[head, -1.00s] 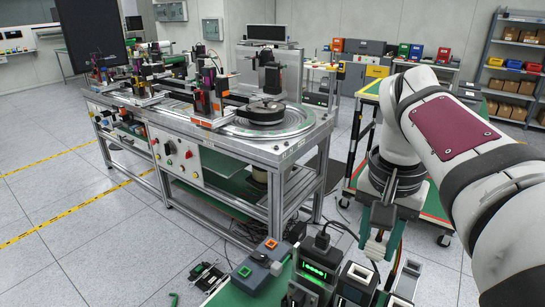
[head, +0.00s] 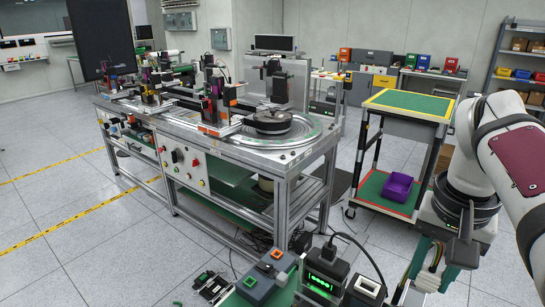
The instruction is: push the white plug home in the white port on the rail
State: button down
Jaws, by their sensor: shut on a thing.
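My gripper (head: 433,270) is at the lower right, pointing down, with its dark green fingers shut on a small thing. I take this to be the white plug, but it is mostly hidden between the fingers and too small to make out. Black modules stand in a row at the bottom edge, one with green lights (head: 327,275) and a grey-topped one (head: 366,288) to its right. My gripper is to the right of these modules. The rail and the white port cannot be made out; the lower part of the row is cut off.
A grey box with an orange and a green button (head: 267,275) stands left of the modules.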

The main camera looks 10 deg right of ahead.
jog(key=shift+f, duration=3.45)
jog(key=shift+f, duration=1.05)
jog(key=shift+c, duration=2.3)
grip_release()
notch_tip(320, 180, up, 16)
jog(key=s+a, duration=0.1)
jog(key=shift+s+a+f, duration=0.15)
jog(key=shift+a, duration=0.05)
